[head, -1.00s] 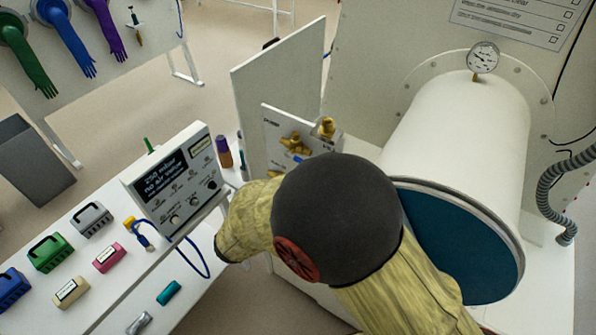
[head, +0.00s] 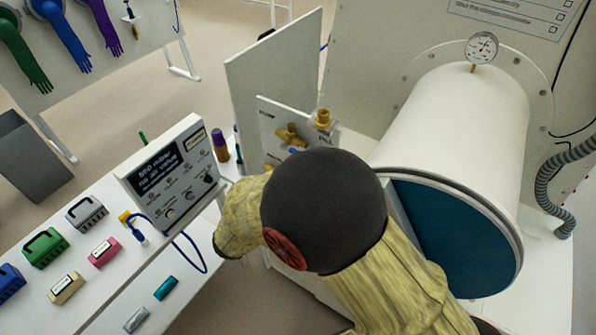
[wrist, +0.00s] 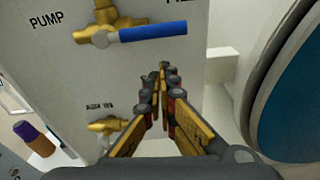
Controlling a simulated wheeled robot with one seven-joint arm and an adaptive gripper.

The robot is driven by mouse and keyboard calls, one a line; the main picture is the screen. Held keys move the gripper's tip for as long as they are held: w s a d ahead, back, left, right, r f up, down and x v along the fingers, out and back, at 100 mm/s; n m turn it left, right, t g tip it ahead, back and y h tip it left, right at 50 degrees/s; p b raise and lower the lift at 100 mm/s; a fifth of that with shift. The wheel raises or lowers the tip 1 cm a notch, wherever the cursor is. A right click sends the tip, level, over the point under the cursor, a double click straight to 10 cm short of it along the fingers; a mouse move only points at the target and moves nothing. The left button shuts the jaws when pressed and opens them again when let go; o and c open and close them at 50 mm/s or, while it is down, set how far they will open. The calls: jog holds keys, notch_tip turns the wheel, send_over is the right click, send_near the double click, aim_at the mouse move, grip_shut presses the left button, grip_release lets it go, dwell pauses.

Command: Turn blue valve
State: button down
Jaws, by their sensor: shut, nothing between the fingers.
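The blue valve handle (wrist: 152,32) lies level, pointing right from its brass body (wrist: 100,34) beside the word PUMP on a white panel. In the head view only a bit of blue shows beside the brass valve body (head: 291,135), and my arm covers the rest. My gripper (wrist: 163,72) is shut and empty, below and slightly right of the blue handle in the wrist view. A gap shows between the fingertips and the handle in that picture. My gripper is hidden behind my arm in the head view.
A second brass valve (wrist: 108,125) sits lower on the panel. A brass fitting (head: 322,120) stands at the panel's right. The white cylinder (head: 452,130) with its blue door (head: 455,240) is close on the right. A display box (head: 172,172) stands left.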

jog(key=f+v, duration=0.1)
jog(key=v, duration=0.8)
jog(key=shift+s+a, duration=0.25)
jog(key=shift+f, duration=0.1)
